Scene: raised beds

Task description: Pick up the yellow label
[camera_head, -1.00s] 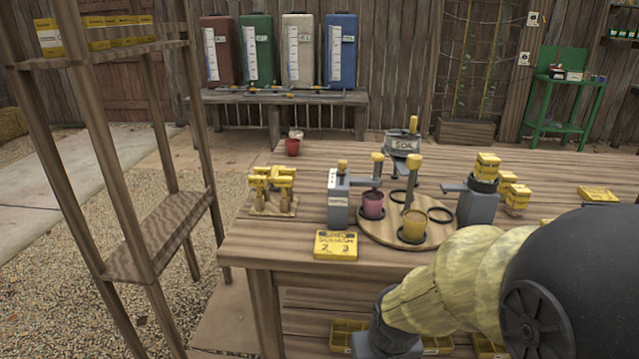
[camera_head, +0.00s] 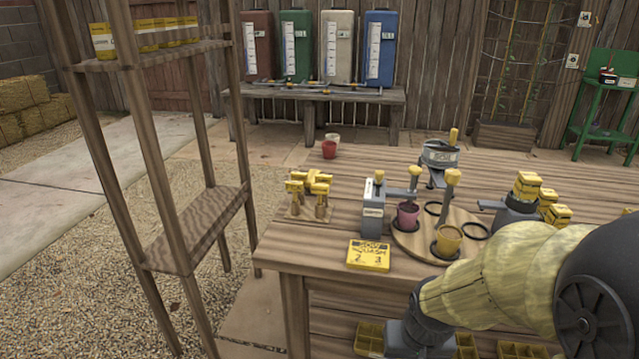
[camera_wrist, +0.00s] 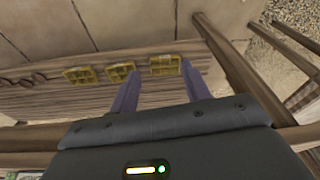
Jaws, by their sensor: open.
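A flat yellow label (camera_head: 368,255) with dark print and the numbers 2 and 3 lies near the front left edge of the wooden table (camera_head: 310,255) in the head view. My gripper (camera_wrist: 160,70) shows in the wrist view with its two fingers apart and nothing between them. In the head view my arm comes in from the lower right, in front of the table, and its end is out of frame. The label cannot be made out in the wrist view.
A tall wooden shelf (camera_head: 180,235) is at left. Yellow trays (camera_wrist: 165,65) sit on the lower shelf.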

